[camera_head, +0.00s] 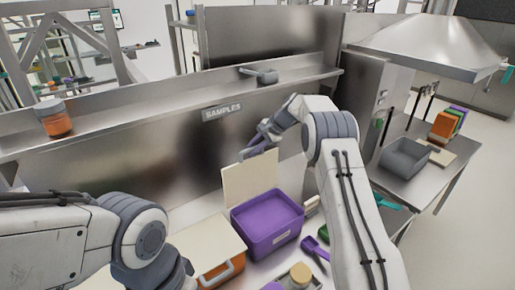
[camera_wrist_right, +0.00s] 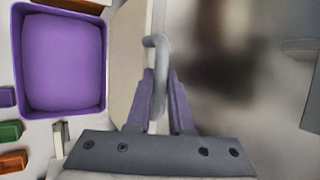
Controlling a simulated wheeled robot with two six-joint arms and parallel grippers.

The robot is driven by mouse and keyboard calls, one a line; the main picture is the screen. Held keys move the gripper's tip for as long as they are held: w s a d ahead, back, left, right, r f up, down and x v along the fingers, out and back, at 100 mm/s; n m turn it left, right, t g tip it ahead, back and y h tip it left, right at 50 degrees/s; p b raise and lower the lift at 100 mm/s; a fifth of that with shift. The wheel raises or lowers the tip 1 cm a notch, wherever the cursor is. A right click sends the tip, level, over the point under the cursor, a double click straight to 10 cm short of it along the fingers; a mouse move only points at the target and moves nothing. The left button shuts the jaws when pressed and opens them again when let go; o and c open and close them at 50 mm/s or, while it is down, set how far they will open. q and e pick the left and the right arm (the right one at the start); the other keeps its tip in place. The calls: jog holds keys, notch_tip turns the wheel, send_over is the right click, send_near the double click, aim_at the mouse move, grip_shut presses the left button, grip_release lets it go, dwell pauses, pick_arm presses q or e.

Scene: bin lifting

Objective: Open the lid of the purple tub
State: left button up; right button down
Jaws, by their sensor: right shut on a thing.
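The purple tub (camera_head: 268,222) stands on the steel counter in the head view, and its open inside also shows in the right wrist view (camera_wrist_right: 62,60). Its cream lid (camera_head: 250,182) stands upright along the tub's back edge. My right gripper (camera_head: 257,146) is at the lid's top edge. In the right wrist view my right gripper (camera_wrist_right: 158,100) is shut on the lid's grey handle (camera_wrist_right: 160,58), with the lid (camera_wrist_right: 128,50) seen edge-on beside it. My left arm comes in from the left, but its gripper is out of the picture.
An orange tub (camera_head: 222,262) with a closed cream lid stands left of the purple tub. A purple scoop (camera_head: 316,247) and a jar (camera_head: 299,276) lie to the front right. The steel back wall with a shelf (camera_head: 180,113) rises close behind the lid.

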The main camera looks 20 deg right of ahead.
pick_arm(q)
jog(key=shift+w+r, duration=0.2)
jog(key=shift+w, duration=0.2)
pick_arm(e)
jog(key=shift+w+a+f, duration=0.1)
jog(key=shift+w+a, duration=0.15)
jog(key=shift+w, duration=0.3)
